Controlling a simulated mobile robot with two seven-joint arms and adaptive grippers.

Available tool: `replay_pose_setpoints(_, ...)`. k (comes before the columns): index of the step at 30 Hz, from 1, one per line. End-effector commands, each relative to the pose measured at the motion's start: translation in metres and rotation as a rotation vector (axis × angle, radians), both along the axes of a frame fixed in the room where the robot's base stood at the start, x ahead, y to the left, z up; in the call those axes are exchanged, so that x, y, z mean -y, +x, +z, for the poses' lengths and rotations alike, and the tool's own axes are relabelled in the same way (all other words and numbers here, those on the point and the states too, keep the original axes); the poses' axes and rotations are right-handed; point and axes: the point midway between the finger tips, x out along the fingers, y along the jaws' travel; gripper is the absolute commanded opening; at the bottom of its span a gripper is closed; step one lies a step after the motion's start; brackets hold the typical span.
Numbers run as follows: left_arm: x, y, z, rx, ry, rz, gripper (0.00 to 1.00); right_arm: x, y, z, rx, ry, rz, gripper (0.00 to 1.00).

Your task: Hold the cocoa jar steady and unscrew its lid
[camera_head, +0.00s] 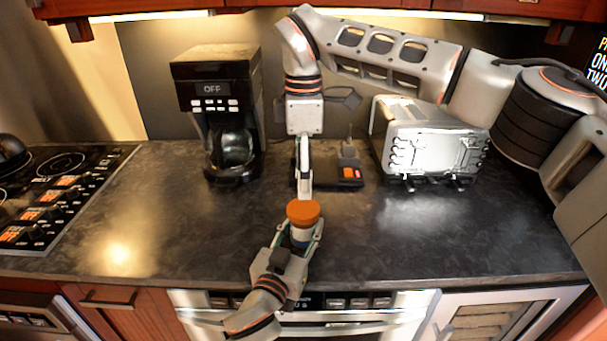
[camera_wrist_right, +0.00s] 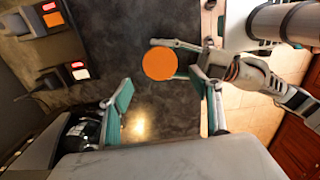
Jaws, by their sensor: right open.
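The cocoa jar (camera_head: 300,234) stands upright near the counter's front edge, its wide orange lid (camera_head: 303,211) on top. The lid also shows from above as an orange disc in the right wrist view (camera_wrist_right: 159,64). My left gripper (camera_head: 300,238) reaches in from the front with its fingers on both sides of the jar body, below the lid, shut on it. My right gripper (camera_head: 304,190) points down just behind and above the lid. In the right wrist view its two fingers are wide apart and empty, with the lid beyond the gap and apart from them.
A black coffee maker (camera_head: 216,95) stands behind to the left. A silver toaster (camera_head: 428,142) stands behind to the right. A cooktop (camera_head: 55,190) is far left. Counter on both sides is clear.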

Motion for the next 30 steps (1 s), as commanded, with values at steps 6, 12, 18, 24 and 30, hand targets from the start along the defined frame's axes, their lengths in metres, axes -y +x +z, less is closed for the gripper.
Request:
replay_pose_setpoints(6, 0.0, 0.0, 0.0, -0.001, 0.0, 0.0, 0.0, 0.0, 0.0, 0.0, -0.001, 0.001, -0.3, 0.63)
replay_pose_setpoints(12, 0.0, 0.0, 0.0, -0.001, 0.0, 0.0, 0.0, 0.0, 0.0, -0.002, -0.002, 0.0, -0.422, 0.63)
replay_pose_setpoints(18, 0.0, 0.0, 0.0, -0.001, 0.0, 0.0, 0.0, 0.0, -0.001, -0.019, -0.004, -0.001, -0.436, 0.63)
replay_pose_setpoints(24, 0.0, 0.0, 0.0, -0.001, 0.0, 0.0, 0.0, 0.0, 0.0, -0.05, -0.004, 0.0, -0.436, 0.63)
replay_pose_setpoints(30, 0.0, 0.0, 0.0, -0.001, 0.0, 0.0, 0.0, 0.0, 0.0, -0.072, -0.002, 0.0, -0.436, 0.63)
